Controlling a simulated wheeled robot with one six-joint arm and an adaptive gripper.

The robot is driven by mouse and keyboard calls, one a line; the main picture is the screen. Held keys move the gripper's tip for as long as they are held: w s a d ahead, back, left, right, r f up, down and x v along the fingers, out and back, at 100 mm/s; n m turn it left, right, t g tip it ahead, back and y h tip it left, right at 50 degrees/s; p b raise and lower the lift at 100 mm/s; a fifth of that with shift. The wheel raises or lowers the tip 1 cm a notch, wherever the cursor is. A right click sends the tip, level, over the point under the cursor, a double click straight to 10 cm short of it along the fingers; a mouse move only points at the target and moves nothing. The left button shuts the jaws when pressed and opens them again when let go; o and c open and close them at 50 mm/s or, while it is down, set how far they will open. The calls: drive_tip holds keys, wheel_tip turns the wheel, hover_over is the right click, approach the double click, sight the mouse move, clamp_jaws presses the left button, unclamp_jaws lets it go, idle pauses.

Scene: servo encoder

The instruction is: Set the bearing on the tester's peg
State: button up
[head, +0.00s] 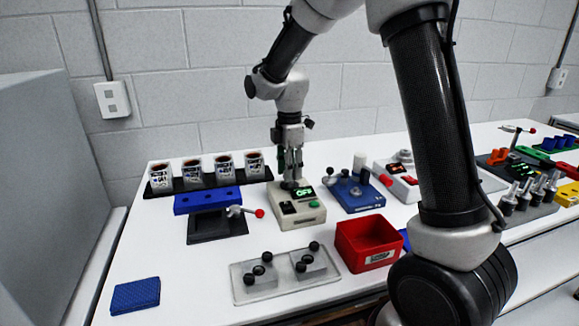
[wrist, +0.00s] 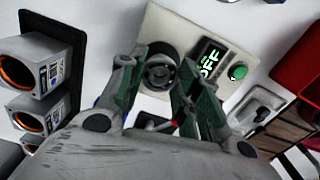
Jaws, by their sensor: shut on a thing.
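The tester (head: 297,210) is a cream box with a lit green OFF display (head: 304,191) and a green button, standing mid-table in the head view. In the wrist view the tester (wrist: 152,22) lies below my fingers, with its display (wrist: 208,60) to their right. My gripper (head: 290,180) points down over the tester's back part. In the wrist view my gripper (wrist: 164,68) is shut on the bearing (wrist: 158,74), a dark round ring between the green-padded fingers. The peg is hidden, and I cannot tell whether the bearing is around it or above it.
A blue-topped stand (head: 208,201) with a red-tipped lever is close on the left. A row of white canisters (head: 191,174) is behind it. A blue device (head: 354,193) is on the right, a red bin (head: 367,244) front right, and a clear tray (head: 243,290) with black knobs in front.

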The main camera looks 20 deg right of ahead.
drive_tip(key=shift+f, duration=0.1)
idle(0.3)
drive_tip(key=shift+f, duration=0.5)
drive_tip(key=o, duration=1.4)
drive_tip(key=shift+o, duration=0.2)
drive_tip(key=shift+r, duration=2.95)
